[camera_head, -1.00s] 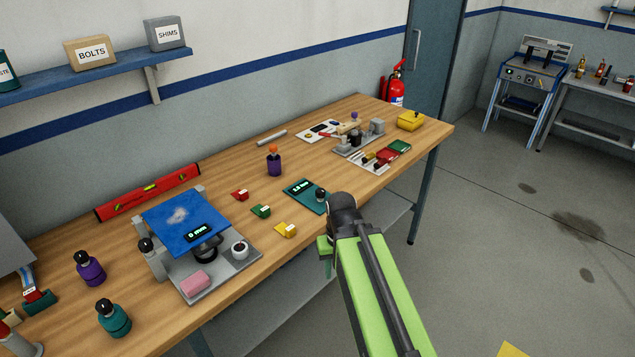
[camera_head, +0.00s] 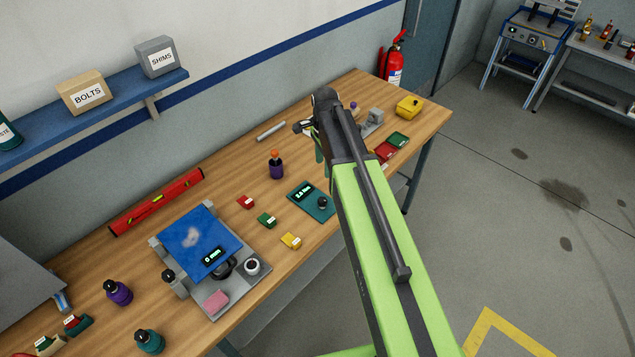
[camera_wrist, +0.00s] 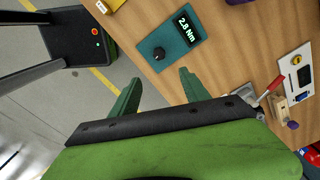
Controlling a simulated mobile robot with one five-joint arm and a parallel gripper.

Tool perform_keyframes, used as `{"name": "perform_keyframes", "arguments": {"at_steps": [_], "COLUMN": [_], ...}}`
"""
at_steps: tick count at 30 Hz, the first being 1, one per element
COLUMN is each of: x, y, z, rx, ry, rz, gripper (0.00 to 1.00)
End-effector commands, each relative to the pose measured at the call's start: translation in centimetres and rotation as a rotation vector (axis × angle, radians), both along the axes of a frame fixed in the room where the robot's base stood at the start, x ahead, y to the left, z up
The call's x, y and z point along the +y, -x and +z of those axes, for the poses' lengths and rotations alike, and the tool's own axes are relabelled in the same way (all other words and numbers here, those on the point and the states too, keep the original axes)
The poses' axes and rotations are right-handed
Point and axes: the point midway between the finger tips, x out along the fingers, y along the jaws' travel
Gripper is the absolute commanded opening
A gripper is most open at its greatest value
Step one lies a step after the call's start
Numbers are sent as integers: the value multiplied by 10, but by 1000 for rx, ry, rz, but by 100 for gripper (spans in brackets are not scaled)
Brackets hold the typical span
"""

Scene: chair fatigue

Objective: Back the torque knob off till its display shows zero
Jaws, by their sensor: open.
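The torque knob (camera_wrist: 158,53) is a small round black knob on a teal plate (camera_wrist: 150,23). Its display (camera_wrist: 186,29) reads 2.8 Nm in the wrist view. In the head view the teal plate (camera_head: 301,206) lies near the front edge of the bench, with the knob (camera_head: 323,202) at its right end. My gripper (camera_wrist: 160,77) is open and empty. Its green fingers are apart from the knob, which shows beyond the gap between their tips. In the head view my arm reaches over the bench right of the plate and partly hides the gripper.
Red (camera_head: 245,202), green (camera_head: 267,220) and yellow (camera_head: 291,241) blocks lie left of the plate. A purple bottle (camera_head: 276,168) stands behind it. A test stand with a blue top (camera_head: 200,240) is further left.

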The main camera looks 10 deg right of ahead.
Motion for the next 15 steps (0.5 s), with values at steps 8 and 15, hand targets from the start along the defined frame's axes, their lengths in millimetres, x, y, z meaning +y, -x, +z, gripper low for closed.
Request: {"name": "perform_keyframes", "arguments": {"at_steps": [8,15], "x": [7,10], "y": [1,1], "z": [-22,-69], "rx": [0,0], "ry": [0,0], "rz": [12,18], "gripper": [54,54]}}
